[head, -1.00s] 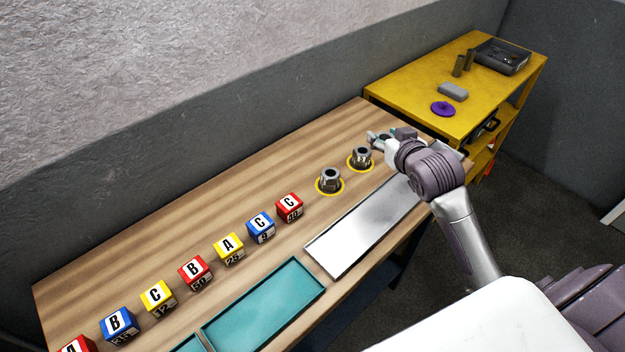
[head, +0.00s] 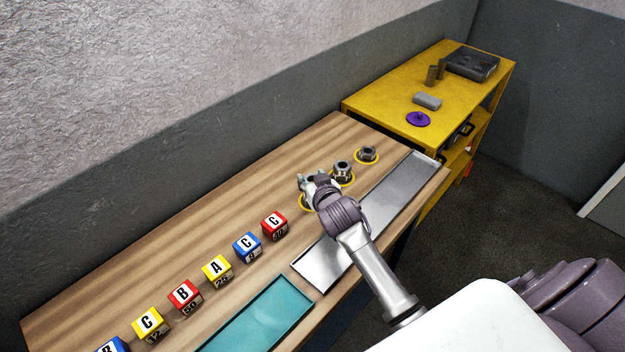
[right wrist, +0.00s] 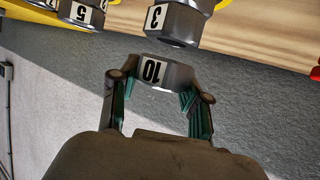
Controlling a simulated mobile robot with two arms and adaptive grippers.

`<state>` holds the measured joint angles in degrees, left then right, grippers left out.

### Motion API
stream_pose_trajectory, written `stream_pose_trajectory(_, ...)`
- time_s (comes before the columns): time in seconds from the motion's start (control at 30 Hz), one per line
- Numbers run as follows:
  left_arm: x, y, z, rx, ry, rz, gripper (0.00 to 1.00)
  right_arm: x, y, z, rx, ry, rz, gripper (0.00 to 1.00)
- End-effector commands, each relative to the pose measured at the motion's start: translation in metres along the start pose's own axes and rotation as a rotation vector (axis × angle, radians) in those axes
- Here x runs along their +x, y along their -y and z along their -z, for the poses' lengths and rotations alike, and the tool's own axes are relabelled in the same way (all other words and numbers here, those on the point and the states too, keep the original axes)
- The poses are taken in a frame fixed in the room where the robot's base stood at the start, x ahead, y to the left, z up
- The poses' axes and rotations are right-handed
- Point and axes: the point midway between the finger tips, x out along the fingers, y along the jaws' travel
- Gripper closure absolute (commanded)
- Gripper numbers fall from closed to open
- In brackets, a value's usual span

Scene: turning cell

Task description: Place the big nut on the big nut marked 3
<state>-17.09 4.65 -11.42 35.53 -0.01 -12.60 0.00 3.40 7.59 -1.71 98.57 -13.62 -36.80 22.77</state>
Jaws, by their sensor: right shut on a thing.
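My right gripper (head: 303,180) is at the near end of the row of nuts on the wooden bench, over a yellow ring (head: 303,205). In the right wrist view the gripper (right wrist: 158,88) is shut on a grey big nut marked 10 (right wrist: 165,72), between its fingers. The big nut marked 3 (right wrist: 176,22) shows close by, upside down in this view, with a small visible gap to the held nut. My left gripper is not in view.
A nut marked 5 (right wrist: 84,14) stands beside the 3. Two nuts (head: 342,170) (head: 367,153) stand in rings farther along. Lettered cubes, such as a red one (head: 275,225), line the bench. A metal tray (head: 400,197) and a teal tray (head: 262,318) lie along the front edge.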

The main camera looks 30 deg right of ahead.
Motion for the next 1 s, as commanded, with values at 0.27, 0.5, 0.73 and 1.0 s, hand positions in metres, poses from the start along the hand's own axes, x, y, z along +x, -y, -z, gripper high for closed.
stream_pose_trajectory(0.27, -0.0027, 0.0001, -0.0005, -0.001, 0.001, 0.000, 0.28, 0.0047, -0.0001, -0.0107, 0.001, -0.004, 0.001, 0.97)
stream_pose_trajectory(0.5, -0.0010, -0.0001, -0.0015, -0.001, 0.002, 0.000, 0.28, 0.0058, -0.0002, -0.0143, 0.001, -0.001, 0.000, 0.50)
stream_pose_trajectory(0.73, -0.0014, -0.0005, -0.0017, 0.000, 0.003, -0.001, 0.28, 0.0056, -0.0003, -0.0138, 0.001, -0.001, 0.000, 0.28)
stream_pose_trajectory(1.0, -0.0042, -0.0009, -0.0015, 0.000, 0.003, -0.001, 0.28, 0.0037, -0.0005, -0.0093, 0.000, -0.002, 0.000, 0.28)
